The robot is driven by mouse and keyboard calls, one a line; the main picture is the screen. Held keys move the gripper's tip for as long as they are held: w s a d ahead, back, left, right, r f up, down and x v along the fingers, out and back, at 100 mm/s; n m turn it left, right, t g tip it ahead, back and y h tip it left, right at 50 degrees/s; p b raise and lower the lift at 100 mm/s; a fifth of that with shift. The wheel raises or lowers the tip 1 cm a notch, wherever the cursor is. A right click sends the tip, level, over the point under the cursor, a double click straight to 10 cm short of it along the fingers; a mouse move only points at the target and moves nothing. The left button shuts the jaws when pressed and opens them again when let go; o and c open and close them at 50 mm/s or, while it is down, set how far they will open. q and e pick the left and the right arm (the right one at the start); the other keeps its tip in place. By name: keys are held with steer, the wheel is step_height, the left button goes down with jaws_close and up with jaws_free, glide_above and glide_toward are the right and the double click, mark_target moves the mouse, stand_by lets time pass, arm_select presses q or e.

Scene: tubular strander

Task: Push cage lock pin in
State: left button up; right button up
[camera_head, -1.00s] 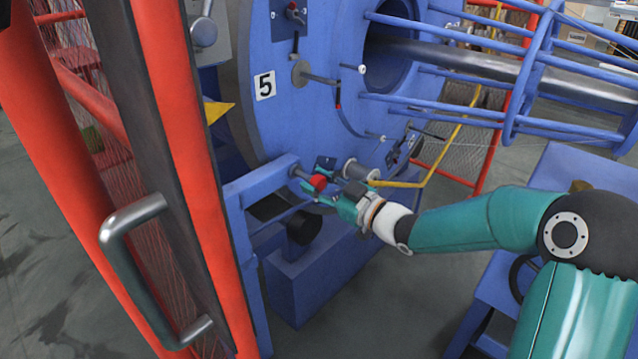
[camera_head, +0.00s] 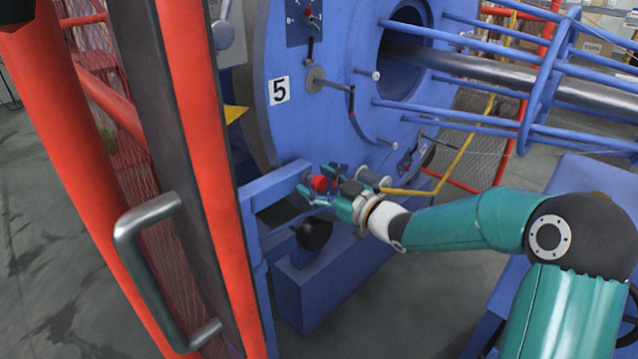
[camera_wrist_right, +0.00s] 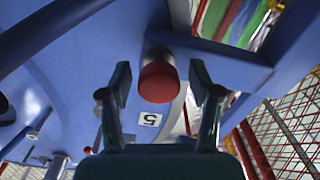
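The cage lock pin shows as a red round knob (camera_head: 319,183) at the end of the blue bracket arm (camera_head: 280,182), low on the left side of the blue cage disc. In the right wrist view the red knob (camera_wrist_right: 158,84) sits on a blue-grey stem, in the gap between the fingers. My right gripper (camera_head: 317,179) is open, with one finger on each side of the knob. In the right wrist view a gap shows between the knob and each finger of the gripper (camera_wrist_right: 160,78). How far the pin sits in is hard to tell. My left gripper is not in view.
A red guard frame with a grey handle (camera_head: 140,218) stands at the left front. The blue disc (camera_head: 310,125) bears a "5" label (camera_head: 279,90) and levers. A yellow bent bar (camera_head: 440,178) passes behind my right wrist. Grey floor (camera_head: 410,315) is open below the forearm.

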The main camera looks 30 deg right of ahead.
steer(key=shift+s, duration=0.1)
steer(key=v, duration=1.2)
steer(key=shift+f, duration=0.1)
stand_by(0.3)
